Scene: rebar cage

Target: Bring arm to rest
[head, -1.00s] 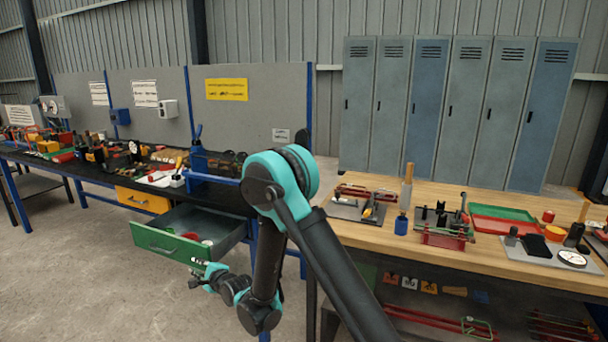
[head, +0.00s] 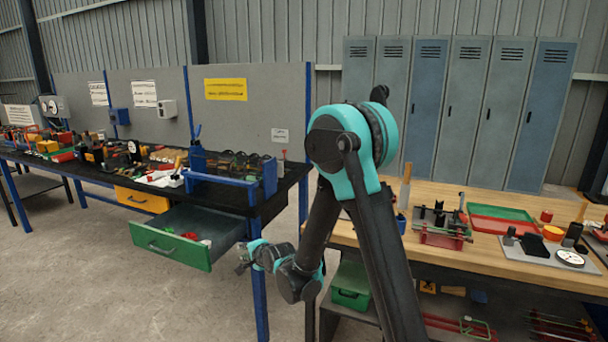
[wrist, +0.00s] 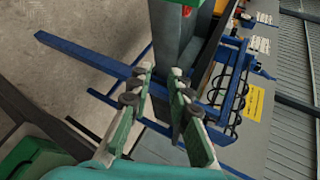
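My gripper (head: 243,260) hangs in front of the left workbench in the head view, just right of the open green-fronted drawer (head: 168,247). In the wrist view its two green-and-grey fingers (wrist: 161,78) stand apart with nothing visible between them, so it looks open and empty. My arm's turquoise elbow is raised in the middle of the head view, hiding part of the right workbench. The drawer is pulled out and holds a few small red, green and white items.
A dark workbench (head: 265,197) with blue legs and many tools is at left. A wooden workbench (head: 475,255) with fixtures and trays is at right. Lockers (head: 465,110) stand behind. A green box (head: 350,285) sits under the wooden bench. Floor at lower left is clear.

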